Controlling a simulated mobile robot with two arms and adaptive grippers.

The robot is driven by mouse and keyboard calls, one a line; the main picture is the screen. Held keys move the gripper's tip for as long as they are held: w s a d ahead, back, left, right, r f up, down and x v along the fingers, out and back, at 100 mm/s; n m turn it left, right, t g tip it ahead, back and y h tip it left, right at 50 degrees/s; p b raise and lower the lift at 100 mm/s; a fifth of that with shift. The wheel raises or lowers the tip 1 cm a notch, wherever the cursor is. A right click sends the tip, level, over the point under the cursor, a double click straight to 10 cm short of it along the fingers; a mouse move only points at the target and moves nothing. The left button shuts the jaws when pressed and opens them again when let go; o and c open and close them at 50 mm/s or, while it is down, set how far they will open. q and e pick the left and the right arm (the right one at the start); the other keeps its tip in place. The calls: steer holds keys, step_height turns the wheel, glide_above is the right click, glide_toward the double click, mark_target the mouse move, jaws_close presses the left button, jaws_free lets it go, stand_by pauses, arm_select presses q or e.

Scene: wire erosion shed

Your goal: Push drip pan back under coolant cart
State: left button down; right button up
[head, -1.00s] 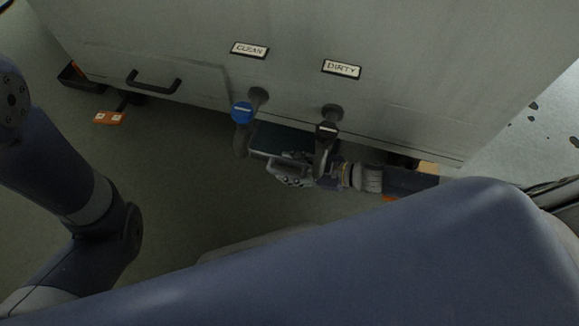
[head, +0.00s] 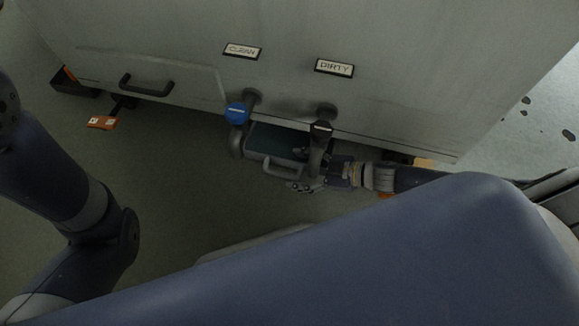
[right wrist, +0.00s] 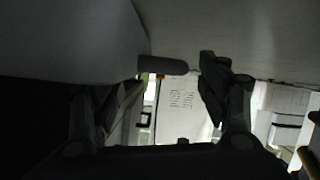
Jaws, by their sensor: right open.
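The coolant cart (head: 200,60) is a large pale grey box with CLEAN and DIRTY labels. The drip pan (head: 262,140), dark inside with a grey front handle (head: 280,168), lies low at the cart's lower edge below the two taps. It is partly out, and its back is hidden under the cart. My right gripper (head: 306,186) is open by the right end of the handle, partly hidden by the dirty tap. In the right wrist view its fingers (right wrist: 165,95) stand apart, with a dark bar between them, perhaps the handle. Contact is unclear. My left gripper is out of view.
The blue clean tap (head: 237,114) and black dirty tap (head: 320,130) hang over the pan. A cart handle (head: 147,88) and an orange caster pedal (head: 101,122) are at left. Floor (head: 190,190) in front of the pan is clear.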

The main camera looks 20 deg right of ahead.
steer(key=shift+v, duration=1.8)
